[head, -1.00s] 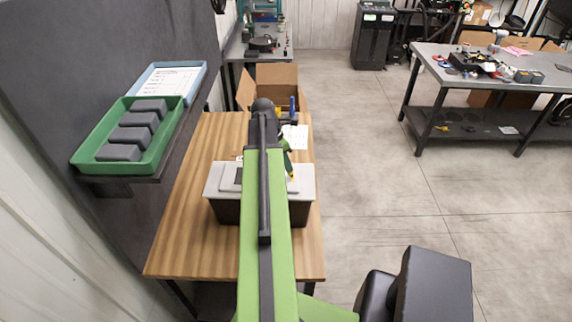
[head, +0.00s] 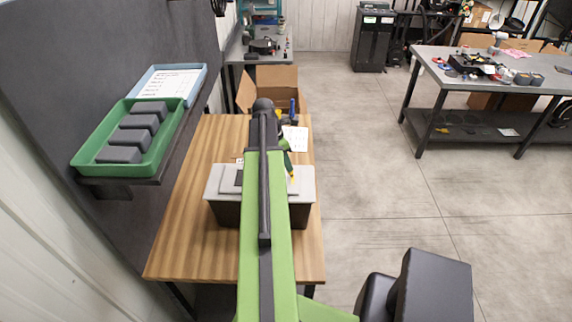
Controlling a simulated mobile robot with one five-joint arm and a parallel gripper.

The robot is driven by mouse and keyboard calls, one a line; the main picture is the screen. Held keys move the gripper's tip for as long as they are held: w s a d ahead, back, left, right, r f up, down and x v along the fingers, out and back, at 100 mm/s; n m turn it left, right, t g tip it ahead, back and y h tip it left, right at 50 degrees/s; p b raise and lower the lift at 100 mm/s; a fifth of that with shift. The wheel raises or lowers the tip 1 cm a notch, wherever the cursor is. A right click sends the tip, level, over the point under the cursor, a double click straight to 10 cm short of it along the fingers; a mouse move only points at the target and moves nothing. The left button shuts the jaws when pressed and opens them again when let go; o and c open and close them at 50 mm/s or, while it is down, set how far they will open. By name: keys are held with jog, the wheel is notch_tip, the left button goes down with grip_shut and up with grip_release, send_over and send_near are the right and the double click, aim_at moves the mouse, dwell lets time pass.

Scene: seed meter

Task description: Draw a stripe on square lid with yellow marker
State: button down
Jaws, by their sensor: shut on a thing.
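A dark box with a light grey square lid (head: 306,186) stands on the wooden table, partly hidden behind my green arm. My gripper (head: 287,158) is beyond the arm, above the right part of the lid, and only partly visible. It is shut on the yellow marker (head: 291,174), which shows as a small yellow piece pointing down over the lid. I cannot tell whether its tip touches the lid. No stripe can be made out on the visible part of the lid.
An open cardboard box (head: 277,78) and a white sheet (head: 298,138) are at the table's far end. A wall shelf at left holds a green tray (head: 165,140) with grey blocks and a blue tray (head: 197,83). The wooden table (head: 190,245) is clear in front.

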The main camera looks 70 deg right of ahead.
jog(key=shift+w+d, duration=0.1)
jog(key=shift+d, duration=0.1)
jog(key=shift+w+d, duration=0.1)
jog(key=shift+d, duration=0.1)
jog(key=shift+d, duration=0.25)
dwell(0.4)
notch_tip(320, 180, up, 6)
jog(key=p, duration=0.6)
